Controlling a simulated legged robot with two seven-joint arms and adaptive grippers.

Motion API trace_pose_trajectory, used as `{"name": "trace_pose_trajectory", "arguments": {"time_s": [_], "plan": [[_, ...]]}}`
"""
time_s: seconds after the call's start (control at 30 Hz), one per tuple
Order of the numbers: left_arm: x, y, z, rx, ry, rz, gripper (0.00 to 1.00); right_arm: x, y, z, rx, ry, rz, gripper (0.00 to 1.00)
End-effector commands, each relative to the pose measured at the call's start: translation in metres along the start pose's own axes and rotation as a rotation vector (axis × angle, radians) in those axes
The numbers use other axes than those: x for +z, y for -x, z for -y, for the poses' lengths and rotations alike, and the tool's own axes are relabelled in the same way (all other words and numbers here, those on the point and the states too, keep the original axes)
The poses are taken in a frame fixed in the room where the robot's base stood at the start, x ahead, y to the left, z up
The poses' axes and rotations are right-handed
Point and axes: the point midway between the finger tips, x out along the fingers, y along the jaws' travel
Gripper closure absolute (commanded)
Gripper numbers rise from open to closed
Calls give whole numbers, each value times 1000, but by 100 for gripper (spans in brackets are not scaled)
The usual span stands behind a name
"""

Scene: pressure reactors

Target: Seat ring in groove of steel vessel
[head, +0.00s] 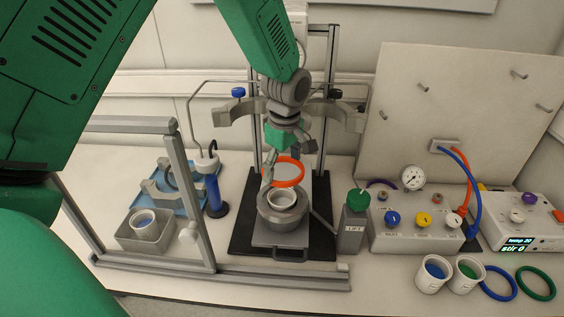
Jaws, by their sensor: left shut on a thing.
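An orange ring (298,181) hangs from my left gripper (270,172), whose fingers are shut on it near its left side. The ring is over the back part of the grey steel vessel (264,214), and a gap between them cannot be measured from this view. The vessel is open at the top with a light inner cup, and stands on a grey plate on a black base. Its groove is too small to make out, and the gripper and ring partly cover its back rim. My right gripper is not in view.
A metal frame (186,190) stands left of the vessel, before a blue tray (188,203). A grey bottle (353,228) with a green cap stands close on the right. Control boxes, two cups, a blue ring (484,285) and a green ring (549,292) lie further right.

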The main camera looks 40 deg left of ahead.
Motion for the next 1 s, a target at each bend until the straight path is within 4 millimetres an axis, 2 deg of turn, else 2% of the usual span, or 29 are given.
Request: {"name": "trace_pose_trajectory", "arguments": {"time_s": [0.3,0.6,0.77,1.0], "plan": [[2,-37,2,-1,2,1,58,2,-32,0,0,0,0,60],[4,-62,3,-1,3,1,58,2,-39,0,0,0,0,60],[4,-70,3,0,2,0,58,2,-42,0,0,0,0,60],[4,-71,3,0,2,0,58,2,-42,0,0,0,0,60]]}}
